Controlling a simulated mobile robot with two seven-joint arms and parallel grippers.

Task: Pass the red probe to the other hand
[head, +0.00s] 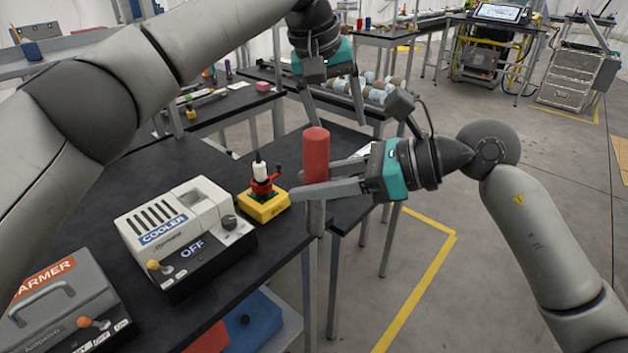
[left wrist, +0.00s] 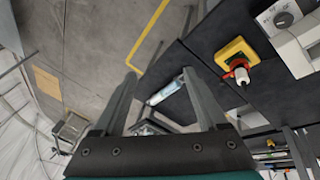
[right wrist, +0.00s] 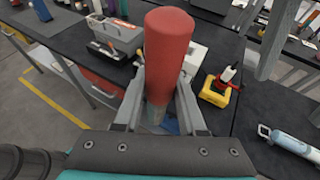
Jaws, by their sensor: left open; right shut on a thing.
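The red probe (head: 315,152) is a thick red cylinder, held upright. My right gripper (head: 316,190) is shut around its body, above the table's edge; the red top stands clear above the fingers. In the right wrist view the probe (right wrist: 168,50) rises between the fingers (right wrist: 160,110), which hide part of its lower end. My left gripper (head: 335,122) points down, open and empty, above and behind the probe in the head view. In the left wrist view its fingers (left wrist: 160,90) are wide apart with nothing between them, and the probe does not show.
A white cooler box (head: 185,225) and a grey warmer box (head: 65,310) stand on the black table (head: 120,180). A yellow-based device with a red part (head: 263,203) stands near the probe. Further tables with tools lie behind.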

